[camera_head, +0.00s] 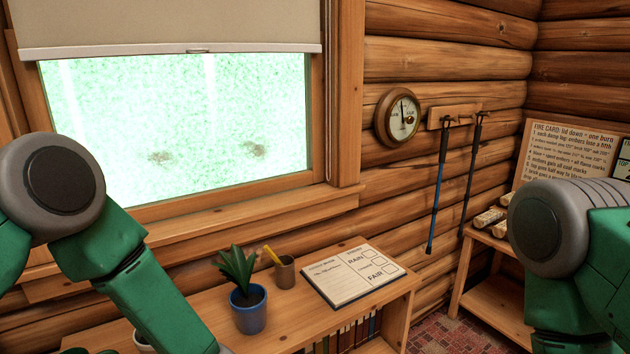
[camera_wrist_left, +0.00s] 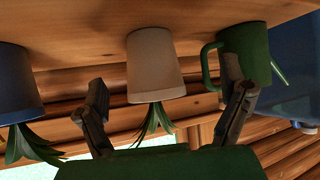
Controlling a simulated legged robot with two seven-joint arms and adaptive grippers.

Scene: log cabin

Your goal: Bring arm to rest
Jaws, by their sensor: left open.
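My left arm (camera_head: 135,275) comes in from the left in the head view and reaches down past the bottom edge, where its hand is out of frame. The left wrist view is upside down and shows my left gripper (camera_wrist_left: 165,85) open, its two dark fingers apart. A pale beige pot (camera_wrist_left: 155,65) with a green plant shows between the fingers, with a gap on each side. The fingers hold nothing. My right arm (camera_head: 575,250) is at the right edge of the head view; its gripper is out of view.
A wooden shelf (camera_head: 300,325) under the window bears a blue plant pot (camera_head: 249,312), a brown cup (camera_head: 285,273) and an open book (camera_head: 352,275). In the wrist view a blue pot (camera_wrist_left: 18,85) and a green watering can (camera_wrist_left: 247,55) flank the beige pot.

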